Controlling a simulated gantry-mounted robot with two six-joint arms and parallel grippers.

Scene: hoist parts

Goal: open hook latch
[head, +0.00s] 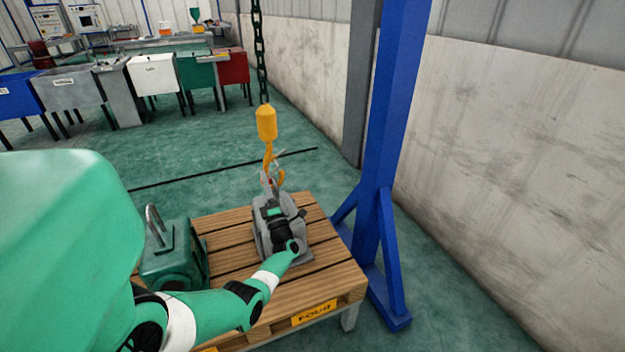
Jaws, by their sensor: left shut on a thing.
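A yellow hoist hook (268,150) hangs from a dark chain (260,55) above the wooden pallet. Just under and beside the hook is the top of a grey metal part (297,238) standing on the pallet. My left gripper (270,186) reaches up over this part to the hook's lower end, where the hook latch would be. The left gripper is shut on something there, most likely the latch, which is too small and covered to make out. My right gripper is not in view.
A green part with a metal loop handle (172,255) stands at the left of the wooden pallet (325,270). A blue post (385,150) rises at the pallet's right, before a concrete wall (520,170). Coloured bins (155,73) stand at the back; the green floor between is clear.

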